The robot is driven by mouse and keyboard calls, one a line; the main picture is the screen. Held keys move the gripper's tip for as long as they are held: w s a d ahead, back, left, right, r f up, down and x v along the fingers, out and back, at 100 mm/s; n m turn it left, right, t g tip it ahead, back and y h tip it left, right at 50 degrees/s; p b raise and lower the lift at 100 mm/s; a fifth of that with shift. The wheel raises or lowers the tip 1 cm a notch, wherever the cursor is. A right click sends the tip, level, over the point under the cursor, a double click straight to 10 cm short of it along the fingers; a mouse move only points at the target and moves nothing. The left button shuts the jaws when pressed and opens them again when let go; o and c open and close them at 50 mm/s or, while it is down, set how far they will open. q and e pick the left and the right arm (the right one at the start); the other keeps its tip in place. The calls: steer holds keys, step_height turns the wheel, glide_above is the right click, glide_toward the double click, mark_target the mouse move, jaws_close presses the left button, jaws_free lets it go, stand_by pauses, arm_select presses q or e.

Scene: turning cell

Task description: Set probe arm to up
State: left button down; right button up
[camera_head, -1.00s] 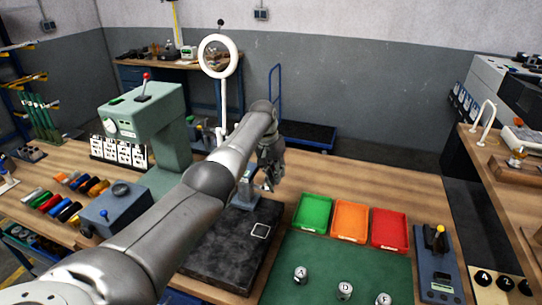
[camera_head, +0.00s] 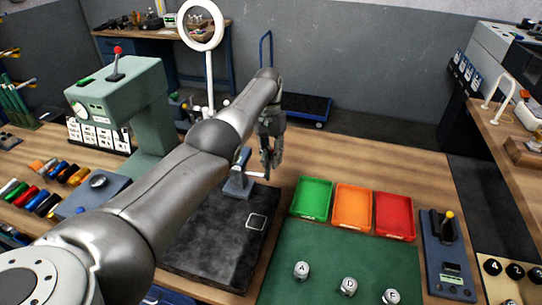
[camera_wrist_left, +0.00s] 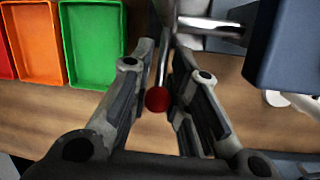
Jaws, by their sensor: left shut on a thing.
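The probe arm is a thin metal rod (camera_wrist_left: 164,68) with a red ball (camera_wrist_left: 157,100) at its end, seen between my left fingers in the left wrist view. In the head view the rod (camera_head: 256,174) reaches roughly level to the right from a blue-grey stand (camera_head: 238,184) at the back of a black plate (camera_head: 210,245). My left gripper (camera_head: 268,174) points down at the rod's outer end, and its fingers (camera_wrist_left: 163,58) stand on both sides of the rod, shut on it. The exact contact is hard to see. My right gripper is not in view.
Green (camera_head: 313,197), orange (camera_head: 352,205) and red (camera_head: 394,215) trays lie right of the plate, behind a green mat (camera_head: 325,265). A green press-like machine (camera_head: 120,90) stands at left. A ring lamp (camera_head: 201,25) rises behind my left arm.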

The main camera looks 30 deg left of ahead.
mark_target(272, 153)
arm_select(q)
steer(key=shift+s+f, duration=0.1)
steer(key=shift+f, duration=0.05)
steer(key=c, duration=1.7)
jaws_free()
steer(key=shift+o, duration=0.5)
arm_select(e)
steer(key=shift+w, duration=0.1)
arm_select(q)
steer(key=v, duration=0.2)
steer(key=d+v, duration=0.1)
steer(key=v, duration=0.2)
steer(key=s+v, duration=0.1)
steer(key=v, duration=0.2)
steer(key=shift+d, duration=0.2)
steer(key=shift+s+r, duration=0.1)
steer(key=shift+r, duration=1)
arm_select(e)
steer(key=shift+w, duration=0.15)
